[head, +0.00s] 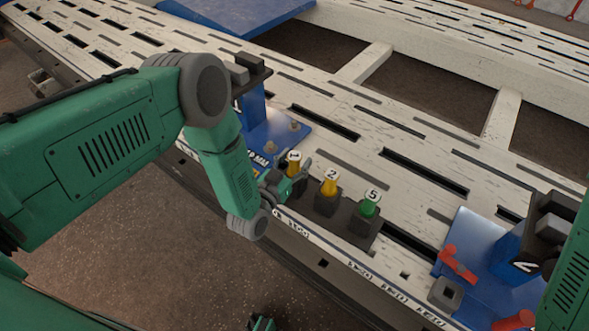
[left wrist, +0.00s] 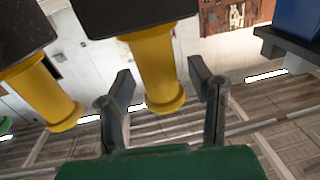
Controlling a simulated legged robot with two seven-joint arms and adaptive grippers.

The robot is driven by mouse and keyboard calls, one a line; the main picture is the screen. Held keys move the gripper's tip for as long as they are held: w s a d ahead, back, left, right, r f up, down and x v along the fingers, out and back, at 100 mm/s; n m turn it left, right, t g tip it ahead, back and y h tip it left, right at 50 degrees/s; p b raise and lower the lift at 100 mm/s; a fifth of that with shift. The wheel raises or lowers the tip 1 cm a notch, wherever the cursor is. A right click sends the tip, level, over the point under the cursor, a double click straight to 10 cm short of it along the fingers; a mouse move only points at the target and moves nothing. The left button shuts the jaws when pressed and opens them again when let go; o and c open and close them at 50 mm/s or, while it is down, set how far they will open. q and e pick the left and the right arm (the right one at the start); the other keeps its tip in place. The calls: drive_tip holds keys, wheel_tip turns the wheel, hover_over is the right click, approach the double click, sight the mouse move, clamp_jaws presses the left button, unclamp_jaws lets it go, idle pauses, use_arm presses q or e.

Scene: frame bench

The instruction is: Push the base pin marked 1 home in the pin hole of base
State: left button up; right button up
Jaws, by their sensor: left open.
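A yellow pin (head: 294,166) stands in a dark holder (head: 325,212) at the bench's front edge. Its white label is too small to read surely. My left gripper (head: 296,180) is open beside this pin. In the left wrist view, the left gripper's fingers (left wrist: 160,85) stand on either side of a yellow pin (left wrist: 153,65), with gaps on both sides. A blue fixture (head: 258,118) stands just behind, partly hidden by my left arm. I cannot make out the base's pin hole. My right gripper is not clearly visible.
A yellow pin marked 2 (head: 330,186) and a green pin marked 5 (head: 370,206) stand to the right in the holder. Another blue fixture (head: 467,232) with red parts is at far right. The slotted white bench (head: 420,150) is clear behind the pins.

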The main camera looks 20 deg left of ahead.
use_arm(q)
drive_tip(key=shift+d, duration=0.3)
clamp_jaws()
drive_tip(key=shift+a, duration=0.5)
